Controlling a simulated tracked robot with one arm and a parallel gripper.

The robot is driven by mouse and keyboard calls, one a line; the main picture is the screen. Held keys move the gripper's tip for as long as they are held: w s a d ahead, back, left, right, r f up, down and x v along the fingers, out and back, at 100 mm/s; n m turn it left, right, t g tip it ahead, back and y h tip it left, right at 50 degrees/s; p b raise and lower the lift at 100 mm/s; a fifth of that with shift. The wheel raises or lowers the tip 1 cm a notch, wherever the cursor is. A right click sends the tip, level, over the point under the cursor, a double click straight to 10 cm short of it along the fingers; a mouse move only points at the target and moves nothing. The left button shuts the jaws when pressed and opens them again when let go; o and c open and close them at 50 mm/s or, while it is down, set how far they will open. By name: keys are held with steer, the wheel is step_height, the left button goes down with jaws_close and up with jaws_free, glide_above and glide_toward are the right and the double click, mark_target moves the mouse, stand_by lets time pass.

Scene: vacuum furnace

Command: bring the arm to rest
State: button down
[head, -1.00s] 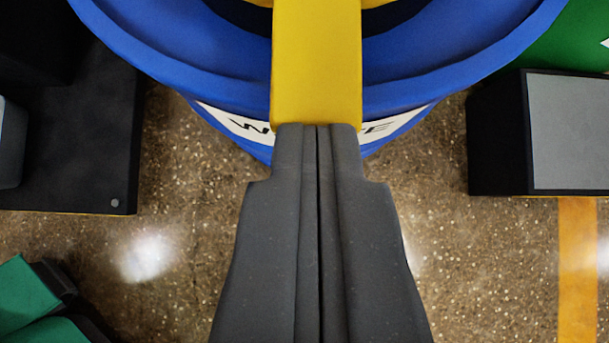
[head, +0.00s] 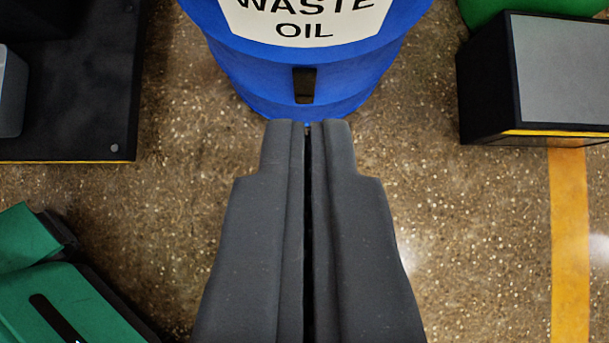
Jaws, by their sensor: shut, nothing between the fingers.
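My gripper (head: 307,124) is in the middle of the head view, with its dark grey fingers side by side and pointing up the picture. It is shut and empty, and only a thin dark line runs between the fingers. The fingertips show just below the bottom edge of a blue drum (head: 350,78) labelled "WASTE OIL". I cannot tell how far apart the tips and the drum are in depth. The top of the drum is out of the picture.
A dark box with a grey panel (head: 560,65) stands at the right, with a yellow floor line (head: 569,230) below it. A black platform (head: 80,110) is at the upper left. Speckled floor (head: 480,240) is open on both sides of my gripper.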

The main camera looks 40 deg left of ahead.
steer(key=w+a+r+m+t, duration=0.1)
steer(key=w+a+r, duration=0.15)
steer(key=r, duration=1.05)
steer(key=w+a+r+t, duration=0.1)
steer(key=w+r, duration=0.3)
steer(key=r, duration=0.9)
steer(key=w+a+r+m+t, duration=0.1)
steer(key=w+a+r, duration=0.15)
steer(key=r, duration=1.15)
steer(key=s+a+r+m+t+h, duration=0.1)
steer(key=s+r, duration=0.3)
steer(key=r, duration=0.8)
steer(key=s+a+r+m+t+h, duration=0.1)
steer(key=s+r+t+h, duration=0.15)
steer(key=r, duration=0.95)
steer(key=s+a+r+m+t+h, duration=0.25)
steer(key=s+r+m, duration=0.25)
steer(key=s+r, duration=1.1)
step_height(320, 180, up, 16)
steer(key=w+p, duration=0.2)
steer(key=p, duration=1.2)
steer(key=shift+f+n, duration=0.2)
steer(key=shift+n, duration=0.1)
steer(key=shift+w, duration=0.1)
